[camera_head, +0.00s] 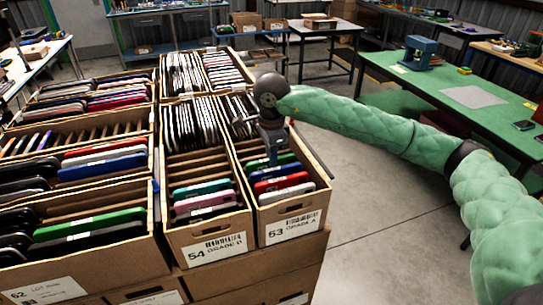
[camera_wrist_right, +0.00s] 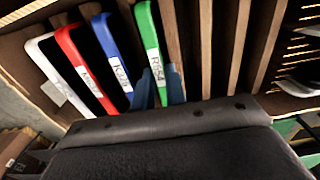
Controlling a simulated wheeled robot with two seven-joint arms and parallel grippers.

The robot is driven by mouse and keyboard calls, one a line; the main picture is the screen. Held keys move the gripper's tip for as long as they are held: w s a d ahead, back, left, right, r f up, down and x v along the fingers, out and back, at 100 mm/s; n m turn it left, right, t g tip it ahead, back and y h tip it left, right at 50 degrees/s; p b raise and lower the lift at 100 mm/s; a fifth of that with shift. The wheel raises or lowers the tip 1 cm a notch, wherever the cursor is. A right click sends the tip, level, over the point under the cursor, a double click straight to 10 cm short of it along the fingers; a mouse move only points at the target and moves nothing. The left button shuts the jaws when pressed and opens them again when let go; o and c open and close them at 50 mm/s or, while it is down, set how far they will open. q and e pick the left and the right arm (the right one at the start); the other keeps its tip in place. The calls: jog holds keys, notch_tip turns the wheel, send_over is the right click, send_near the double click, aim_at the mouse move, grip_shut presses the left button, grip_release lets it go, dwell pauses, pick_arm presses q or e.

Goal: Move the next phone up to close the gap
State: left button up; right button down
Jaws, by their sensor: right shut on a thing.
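My right gripper (camera_head: 272,158) reaches down into the carton marked 53 GRADE A (camera_head: 293,228). It is shut on a green phone (camera_wrist_right: 150,42) with a white label, one finger on each side of its near end. In the head view the green phone (camera_head: 287,161) stands behind a blue phone (camera_head: 268,174), a red phone (camera_head: 282,183) and a white phone (camera_head: 287,195). In the wrist view the blue phone (camera_wrist_right: 112,50), red phone (camera_wrist_right: 80,65) and white phone (camera_wrist_right: 47,65) lean in a row to the left. My left gripper is not in view.
Empty slots with wooden dividers (camera_wrist_right: 205,45) lie right of the green phone in the wrist view. Carton 54 (camera_head: 217,248) with several phones adjoins on the left, and carton 62 (camera_head: 45,288) is further left. A green bench (camera_head: 470,97) stands at right.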

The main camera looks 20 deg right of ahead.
dwell(0.4)
jog(key=c, duration=1.3)
grip_release()
jog(key=shift+c, duration=0.2)
